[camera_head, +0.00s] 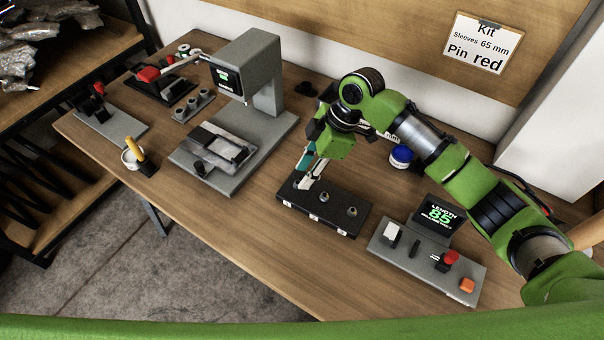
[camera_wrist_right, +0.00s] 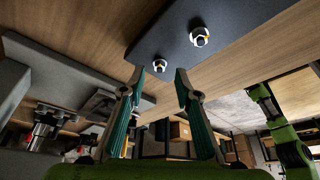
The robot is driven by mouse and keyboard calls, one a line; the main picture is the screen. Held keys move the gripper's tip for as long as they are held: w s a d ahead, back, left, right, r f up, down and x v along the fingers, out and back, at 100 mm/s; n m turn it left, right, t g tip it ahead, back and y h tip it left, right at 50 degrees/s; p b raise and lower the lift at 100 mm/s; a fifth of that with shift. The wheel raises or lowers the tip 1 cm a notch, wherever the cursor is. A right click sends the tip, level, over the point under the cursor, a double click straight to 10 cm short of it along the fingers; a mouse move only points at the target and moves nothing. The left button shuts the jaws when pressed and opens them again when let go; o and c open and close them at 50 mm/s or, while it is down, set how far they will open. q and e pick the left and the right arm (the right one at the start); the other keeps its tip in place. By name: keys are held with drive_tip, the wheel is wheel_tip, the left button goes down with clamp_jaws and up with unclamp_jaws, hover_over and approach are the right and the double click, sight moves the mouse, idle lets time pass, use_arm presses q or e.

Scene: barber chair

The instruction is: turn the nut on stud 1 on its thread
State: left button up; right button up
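A dark block (camera_head: 335,206) with upright studs lies on the table, with small pale marks on its front edge that I cannot read. A middle stud (camera_head: 323,197) and a right stud (camera_head: 352,211) show in the head view. My right gripper (camera_head: 308,182) points down at the block's left end and hides part of it. In the right wrist view its two fingers (camera_wrist_right: 160,78) are apart. A stud with a bright nut (camera_wrist_right: 160,65) shows between and beyond the fingertips; a second nut (camera_wrist_right: 200,37) is farther off. Contact cannot be told. My left gripper is not in view.
A control box (camera_head: 428,251) with a screen reading 85 and buttons stands right of the block. A grey press (camera_head: 250,85) stands behind left. A blue-lidded jar (camera_head: 400,156) is behind the block. A cup (camera_head: 131,158) stands far left. The table's front middle is clear.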

drive_tip(key=shift+x, duration=1.4)
clamp_jaws()
drive_tip(key=shift+s+r+m+p, duration=0.1)
drive_tip(key=shift+r+m+p, duration=0.25)
drive_tip(key=shift+p, duration=0.6)
drive_tip(key=m+t+p, duration=0.1)
drive_tip(key=m+p, duration=0.1)
drive_tip(key=p, duration=0.1)
drive_tip(key=m+t+p, duration=0.1)
drive_tip(key=m+p, duration=0.2)
drive_tip(key=p, duration=0.1)
drive_tip(key=shift+s+a, duration=0.1)
drive_tip(key=shift+s, duration=0.1)
drive_tip(key=shift+f+m+t+h+p, duration=0.25)
drive_tip(key=shift+m+t+p, duration=0.25)
drive_tip(key=shift+m+p, duration=0.7)
